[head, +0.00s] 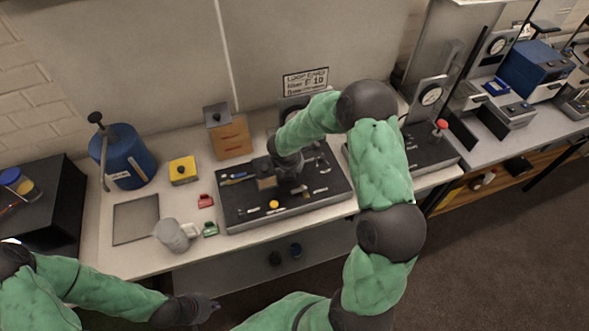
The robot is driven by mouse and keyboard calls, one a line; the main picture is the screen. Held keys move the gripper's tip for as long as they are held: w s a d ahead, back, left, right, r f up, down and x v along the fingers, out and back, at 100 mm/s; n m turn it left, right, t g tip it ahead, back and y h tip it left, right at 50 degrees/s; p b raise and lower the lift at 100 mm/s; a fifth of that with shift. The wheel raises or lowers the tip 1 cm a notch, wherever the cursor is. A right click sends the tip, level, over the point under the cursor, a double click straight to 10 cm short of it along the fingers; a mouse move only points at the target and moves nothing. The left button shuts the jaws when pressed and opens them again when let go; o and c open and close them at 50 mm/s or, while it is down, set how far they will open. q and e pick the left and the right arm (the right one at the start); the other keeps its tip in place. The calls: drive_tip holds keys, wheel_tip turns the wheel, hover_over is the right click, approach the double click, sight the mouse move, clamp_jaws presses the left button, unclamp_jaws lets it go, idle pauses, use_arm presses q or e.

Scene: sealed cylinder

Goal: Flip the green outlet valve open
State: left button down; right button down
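A small green piece (210,229) lies on the bench beside the grey jug (173,236), left of the black board (240,217). It is the clearest small green part, but it is too small to tell whether it is the outlet valve or how it is set. My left gripper (208,308) is low in front of the bench edge, away from the green piece. Its fingers are too small and dark to read. My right arm reaches across the bench, and its dark gripper (288,167) is over the black board. The arm hides its fingers and part of the board.
A red piece (205,200), a yellow box (183,170), a blue canister (125,158) and a flat grey plate (136,219) share the bench. An orange-brown box (231,138) stands at the back. Gauges and a blue instrument (536,68) are on the right.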

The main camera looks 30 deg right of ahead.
drive_tip(key=shift+s+d+n+t+y, duration=0.15)
drive_tip(key=shift+d+n+t+y, duration=0.35)
drive_tip(key=shift+n, duration=0.7)
drive_tip(key=shift+d+n+p, duration=0.4)
drive_tip(key=shift+n+p, duration=0.05)
drive_tip(key=shift+n, duration=0.25)
drive_tip(key=shift+d, duration=0.15)
drive_tip(key=shift+w+d+n+t+y+p, duration=0.1)
drive_tip(key=shift+d+n+t+y+p, duration=0.25)
drive_tip(key=shift+n+p, duration=0.45)
drive_tip(key=shift+w+d+n+t+y+p, duration=0.2)
drive_tip(key=shift+d+n+p, duration=0.25)
drive_tip(key=shift+n, duration=0.65)
drive_tip(key=shift+d+n+y+p, duration=0.25)
drive_tip(key=shift+n+p, duration=0.25)
drive_tip(key=shift+n, duration=0.2)
drive_tip(key=shift+w+a, duration=0.1)
drive_tip(key=shift+a, duration=0.05)
drive_tip(key=shift+w+a+p, duration=0.3)
drive_tip(key=shift+w+a, duration=0.1)
drive_tip(key=shift+w, duration=0.2)
drive_tip(key=shift+r, duration=0.15)
